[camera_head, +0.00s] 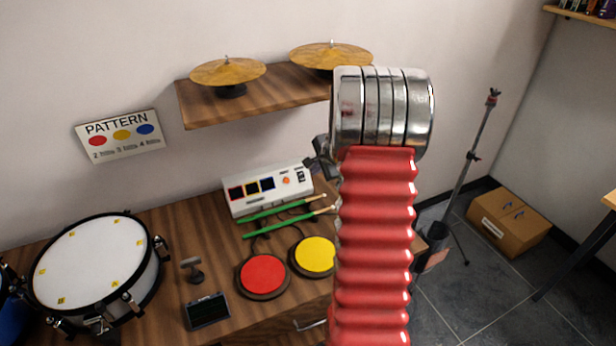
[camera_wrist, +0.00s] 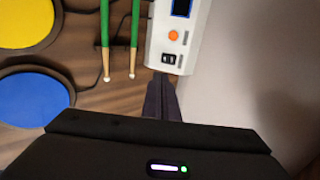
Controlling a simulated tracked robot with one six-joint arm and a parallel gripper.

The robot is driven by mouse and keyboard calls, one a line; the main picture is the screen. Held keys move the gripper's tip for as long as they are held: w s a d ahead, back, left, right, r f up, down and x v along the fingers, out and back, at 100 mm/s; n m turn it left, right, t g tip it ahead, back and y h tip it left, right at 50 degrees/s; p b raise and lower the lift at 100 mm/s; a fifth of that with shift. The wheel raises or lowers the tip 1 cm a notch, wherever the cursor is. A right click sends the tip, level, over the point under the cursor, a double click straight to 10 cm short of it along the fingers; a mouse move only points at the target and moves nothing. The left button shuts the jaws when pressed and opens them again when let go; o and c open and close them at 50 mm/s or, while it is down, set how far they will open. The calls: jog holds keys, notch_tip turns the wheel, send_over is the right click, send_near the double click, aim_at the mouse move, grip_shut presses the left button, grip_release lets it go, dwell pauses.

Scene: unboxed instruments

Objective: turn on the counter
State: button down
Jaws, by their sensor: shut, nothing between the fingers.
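The counter (camera_head: 268,190) is a white box on the wooden table, with three small dark displays, an orange button (camera_head: 286,181) and a black switch (camera_head: 301,175) at its right end. In the wrist view the counter's end (camera_wrist: 182,28) shows the orange button (camera_wrist: 173,35) and the black switch (camera_wrist: 169,58). My gripper (camera_wrist: 162,80) is shut and empty, its fingertips close to the counter's switch end. I cannot tell whether they touch it. In the head view my gripper (camera_head: 320,158) is partly hidden behind my arm, just right of the counter.
Green drumsticks (camera_head: 275,226) lie in front of the counter. Red (camera_head: 263,273) and yellow (camera_head: 315,255) pads sit nearer; a blue pad (camera_wrist: 35,97) shows in the wrist view. A shelf (camera_head: 262,102) with cymbals (camera_head: 228,71) hangs above. A drum (camera_head: 95,265) stands left.

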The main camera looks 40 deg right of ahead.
aim_at(302, 178)
jog(key=shift+w+x, duration=0.2)
jog(key=shift+x, duration=6.7)
jog(key=shift+d+r, duration=0.15)
jog(key=shift+w, duration=0.1)
jog(key=shift+r, duration=0.75)
jog(key=shift+s+r, duration=0.25)
jog(key=shift+s, duration=0.2)
jog(key=s+a+r, duration=0.3)
jog(key=s+r, duration=0.4)
jog(key=s, duration=0.3)
jog(key=shift+r, duration=0.3)
